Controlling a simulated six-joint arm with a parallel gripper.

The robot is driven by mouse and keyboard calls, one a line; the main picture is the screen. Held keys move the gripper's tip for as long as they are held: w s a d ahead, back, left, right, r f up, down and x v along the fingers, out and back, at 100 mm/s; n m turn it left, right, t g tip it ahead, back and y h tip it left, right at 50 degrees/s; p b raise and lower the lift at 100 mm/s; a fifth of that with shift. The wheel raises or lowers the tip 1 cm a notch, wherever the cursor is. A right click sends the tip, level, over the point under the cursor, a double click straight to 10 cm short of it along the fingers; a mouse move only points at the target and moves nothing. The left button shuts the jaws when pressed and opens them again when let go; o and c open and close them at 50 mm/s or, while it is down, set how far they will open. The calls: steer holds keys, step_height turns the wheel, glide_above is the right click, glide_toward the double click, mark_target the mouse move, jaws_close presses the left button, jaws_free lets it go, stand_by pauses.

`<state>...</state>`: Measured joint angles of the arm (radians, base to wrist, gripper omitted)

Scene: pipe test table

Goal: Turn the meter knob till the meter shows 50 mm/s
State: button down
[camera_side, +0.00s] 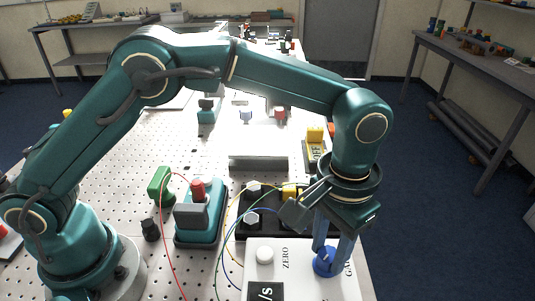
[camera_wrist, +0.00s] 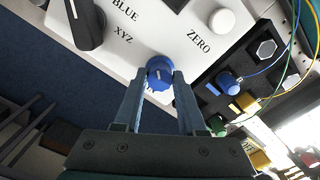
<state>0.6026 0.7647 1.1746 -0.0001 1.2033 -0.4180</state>
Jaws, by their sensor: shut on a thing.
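The meter (camera_side: 310,270) is a white box with a dark display at its front edge in the side view; only "/s" of the display text shows, so its reading cannot be told. A blue knob (camera_side: 326,262) sits on its top face near the right. My gripper (camera_side: 333,248) points down at this knob with a finger on each side. In the wrist view the blue knob (camera_wrist: 160,72) has a pale pointer line and sits between the fingertips of my gripper (camera_wrist: 160,78), which is shut on it.
A white ZERO knob (camera_side: 265,255) stands left of the blue knob. In the wrist view a black knob (camera_wrist: 85,22) is on the same panel. Behind the meter is a black block (camera_side: 250,226) with wires. A teal unit with a red top (camera_side: 198,210) stands to the left.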

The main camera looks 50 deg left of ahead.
mark_target(328, 254)
steer(key=shift+r, duration=0.1)
stand_by(0.3)
steer(key=shift+c, duration=2.4)
jaws_free()
steer(key=shift+r, duration=2.5)
steer(key=s+a+r+n+t+h, duration=0.1)
steer(key=s+a+r+n+t, duration=0.2)
steer(key=a+r, duration=1)
steer(key=s+a+f+t+y, duration=0.1)
steer(key=s+a+f+t, duration=0.1)
steer(key=s+a+f, duration=0.5)
steer(key=shift+s+f+m+t, duration=0.3)
steer(key=shift+s+f+m, duration=0.1)
steer(key=shift+s+f, duration=0.45)
